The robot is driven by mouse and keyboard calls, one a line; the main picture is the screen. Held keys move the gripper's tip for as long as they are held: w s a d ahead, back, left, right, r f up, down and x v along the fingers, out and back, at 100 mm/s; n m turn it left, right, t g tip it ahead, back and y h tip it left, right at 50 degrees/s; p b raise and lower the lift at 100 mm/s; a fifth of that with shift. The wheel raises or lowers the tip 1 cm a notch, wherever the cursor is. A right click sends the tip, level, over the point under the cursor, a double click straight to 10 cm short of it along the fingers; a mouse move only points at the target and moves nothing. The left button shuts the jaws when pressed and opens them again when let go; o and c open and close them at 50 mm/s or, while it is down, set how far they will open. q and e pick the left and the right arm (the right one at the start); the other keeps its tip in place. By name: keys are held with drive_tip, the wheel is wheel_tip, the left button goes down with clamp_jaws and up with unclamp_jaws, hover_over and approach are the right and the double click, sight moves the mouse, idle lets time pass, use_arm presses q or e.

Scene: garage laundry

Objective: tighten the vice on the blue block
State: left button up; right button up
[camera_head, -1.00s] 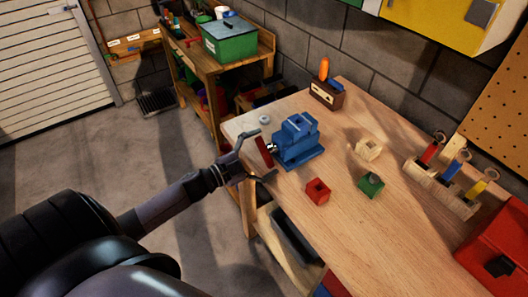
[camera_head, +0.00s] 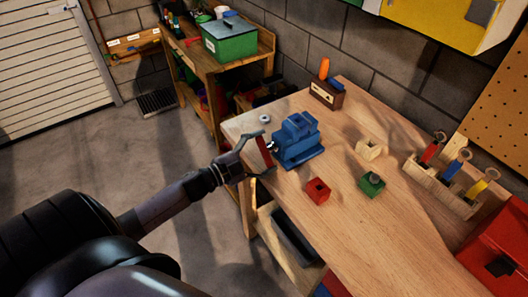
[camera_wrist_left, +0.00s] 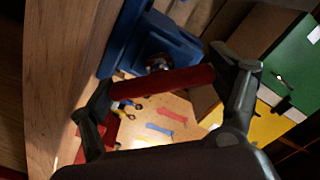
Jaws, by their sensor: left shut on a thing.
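The blue vice (camera_head: 298,153) stands near the left edge of the wooden workbench. Its red handle bar (camera_head: 264,151) is on its left side, over the bench edge. My left gripper (camera_head: 261,151) is shut on the red handle bar. In the left wrist view the bar (camera_wrist_left: 165,85) spans between the two fingers, with the vice body (camera_wrist_left: 170,42) behind it. A blue shape (camera_head: 297,122) sits on top of the vice; I cannot clearly tell the block from the jaws there. My right gripper is not in view.
A red block (camera_head: 318,190), a green block (camera_head: 371,184) and a pale wooden block (camera_head: 369,148) lie right of the vice. A tool rack (camera_head: 440,190) and red box (camera_head: 497,248) stand further right. A small wooden box (camera_head: 326,93) stands behind. Floor left of the bench is clear.

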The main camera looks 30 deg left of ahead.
use_arm(q)
drive_tip(key=shift+f+m+b, duration=0.1)
drive_tip(key=shift+m+b, duration=0.4)
drive_tip(key=shift+m, duration=1.7)
drive_tip(key=o, duration=1.1)
drive_tip(key=shift+s+f, duration=0.2)
drive_tip(key=shift+s, duration=0.15)
drive_tip(key=shift+r+v, duration=0.2)
drive_tip(key=shift+v, duration=1.6)
drive_tip(key=shift+r+v, duration=0.25)
drive_tip(key=shift+v, duration=1.55)
